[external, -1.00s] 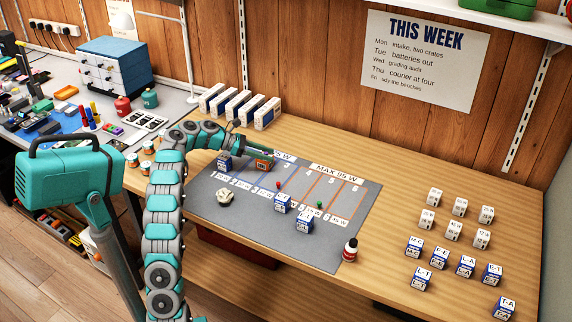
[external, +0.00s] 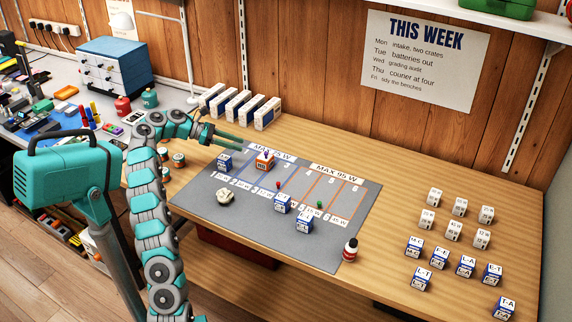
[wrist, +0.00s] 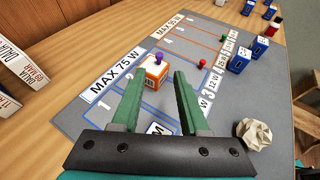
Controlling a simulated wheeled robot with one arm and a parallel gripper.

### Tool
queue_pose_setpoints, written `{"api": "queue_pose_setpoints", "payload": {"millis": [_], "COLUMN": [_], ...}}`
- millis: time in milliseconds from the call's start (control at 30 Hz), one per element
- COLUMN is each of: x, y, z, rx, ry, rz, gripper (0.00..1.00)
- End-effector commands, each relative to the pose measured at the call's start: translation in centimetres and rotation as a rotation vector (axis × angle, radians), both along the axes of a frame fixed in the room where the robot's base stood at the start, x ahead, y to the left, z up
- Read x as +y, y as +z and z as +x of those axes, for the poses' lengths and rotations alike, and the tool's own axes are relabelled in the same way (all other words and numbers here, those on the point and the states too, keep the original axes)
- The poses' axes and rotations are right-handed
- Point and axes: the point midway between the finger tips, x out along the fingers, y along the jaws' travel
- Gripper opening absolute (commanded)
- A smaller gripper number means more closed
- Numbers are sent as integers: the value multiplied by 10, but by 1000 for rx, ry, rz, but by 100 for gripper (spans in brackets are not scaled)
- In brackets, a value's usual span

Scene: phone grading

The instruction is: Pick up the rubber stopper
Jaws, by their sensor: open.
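No thing in view can be told for certain as the rubber stopper. My gripper (external: 240,143) is open and empty above the back left of the grey mat (external: 235,203). In the wrist view its green fingers (wrist: 157,80) are spread, with an orange and white box (wrist: 154,74) past the tips, apart from them. A small purple peg-like piece (wrist: 158,57) shows at the top of that box. The orange box also shows in the external view (external: 265,163), right of and below the fingertips. A small red piece (external: 278,184) and a green one (external: 319,205) are on the mat.
A crumpled pale ball (external: 225,195) lies on the mat, near blue and white boxes (external: 282,204). White boxes (external: 240,106) line the back. Labelled cubes (external: 440,260) stand right; the table between is clear.

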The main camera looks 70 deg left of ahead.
Motion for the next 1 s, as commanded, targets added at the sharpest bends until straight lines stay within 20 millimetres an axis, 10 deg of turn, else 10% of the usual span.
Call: {"api": "queue_pose_setpoints", "payload": {"millis": [767, 1000], "x": [1, -25], "y": [3, 12], "z": [-6, 8], "rx": [-3, -57], "ry": [-5, -137], "rz": [17, 344], "gripper": [54, 54]}}
